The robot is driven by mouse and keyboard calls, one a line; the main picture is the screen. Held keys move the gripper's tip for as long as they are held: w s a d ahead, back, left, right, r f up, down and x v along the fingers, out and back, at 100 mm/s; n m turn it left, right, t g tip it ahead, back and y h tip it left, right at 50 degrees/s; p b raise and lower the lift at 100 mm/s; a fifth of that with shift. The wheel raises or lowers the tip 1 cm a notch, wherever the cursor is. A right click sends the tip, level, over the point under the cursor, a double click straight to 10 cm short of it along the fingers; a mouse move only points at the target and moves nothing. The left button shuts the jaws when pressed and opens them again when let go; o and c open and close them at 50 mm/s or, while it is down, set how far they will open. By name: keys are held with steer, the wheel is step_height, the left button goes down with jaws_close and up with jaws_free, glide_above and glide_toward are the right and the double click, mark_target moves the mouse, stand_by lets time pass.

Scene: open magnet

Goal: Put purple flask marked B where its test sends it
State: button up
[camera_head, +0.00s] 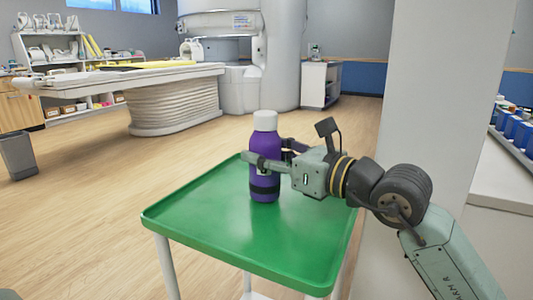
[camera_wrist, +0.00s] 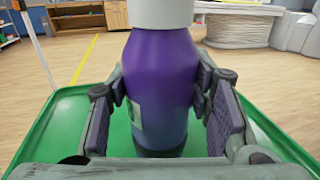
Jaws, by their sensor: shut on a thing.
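A purple flask (camera_head: 265,143) with a white cap stands upright at the green tray table, in the middle of the head view. It has a dark band low on its body and a small pale label; no letter is readable. The flask fills the middle of the wrist view (camera_wrist: 160,85). My gripper (camera_head: 268,164) comes in from the right and is shut on the flask's body, with a finger pad on each side. The flask's base is at or just above the tray surface; I cannot tell which.
The green tray table (camera_head: 190,217) is otherwise bare. A white pillar (camera_head: 425,90) stands close at right, with blue containers (camera_head: 520,130) on a shelf beyond it. A scanner bed (camera_head: 130,78) and open magnet (camera_head: 285,60) are behind. A grey bin (camera_head: 18,155) stands at left. Wooden floor between is clear.

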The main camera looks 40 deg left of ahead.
steer(key=shift+f+b, duration=0.3)
steer(key=o, duration=1.5)
steer(key=shift+c, duration=0.2)
steer(key=shift+r, duration=0.15)
steer(key=shift+r+p, duration=0.3)
steer(key=shift+p, duration=0.2)
steer(key=d, duration=1.2)
steer(key=shift+f+b, duration=0.15)
steer(key=shift+b, duration=0.15)
